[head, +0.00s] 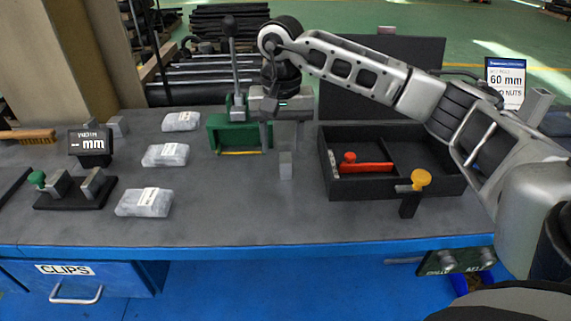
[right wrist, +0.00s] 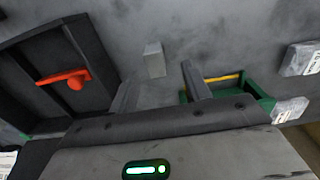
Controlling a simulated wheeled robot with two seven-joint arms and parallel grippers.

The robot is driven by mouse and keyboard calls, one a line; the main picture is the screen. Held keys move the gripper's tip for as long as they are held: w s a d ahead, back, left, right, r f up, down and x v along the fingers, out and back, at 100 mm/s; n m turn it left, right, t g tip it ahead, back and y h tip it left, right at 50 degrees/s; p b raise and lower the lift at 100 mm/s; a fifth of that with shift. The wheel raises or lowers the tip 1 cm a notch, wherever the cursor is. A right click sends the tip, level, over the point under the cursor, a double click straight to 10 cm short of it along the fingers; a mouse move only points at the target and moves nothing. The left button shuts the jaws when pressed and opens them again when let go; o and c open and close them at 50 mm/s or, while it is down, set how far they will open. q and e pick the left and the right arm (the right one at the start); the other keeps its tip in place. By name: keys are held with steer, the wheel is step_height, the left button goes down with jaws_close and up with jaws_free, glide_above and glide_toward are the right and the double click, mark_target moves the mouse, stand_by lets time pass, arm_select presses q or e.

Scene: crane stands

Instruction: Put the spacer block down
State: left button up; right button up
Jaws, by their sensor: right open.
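The spacer block (head: 285,168) is a small grey upright block on the grey bench top, between the green fixture and the black tray. It also shows in the right wrist view (right wrist: 154,60), just beyond and between the fingertips. My right gripper (head: 291,143) is open above the block, with its fingers pointing down. In the right wrist view its two fingers (right wrist: 157,84) are spread apart, with nothing held between them. My left gripper is not in view.
A black divided tray (head: 447,184) holding a red tool (head: 365,167) is at right. A green fixture (head: 226,135) stands behind left of the block. Several wrapped packets (head: 144,203) lie further left. The bench in front of the block is clear.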

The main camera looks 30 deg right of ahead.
mark_target(286, 157)
steer(key=f, duration=0.3)
steer(key=f+p, duration=0.1)
steer(key=shift+s+d+f, duration=0.15)
steer(key=shift+d+f, duration=0.05)
steer(key=shift+d, duration=0.15)
steer(key=shift+f, duration=0.45)
jaws_close()
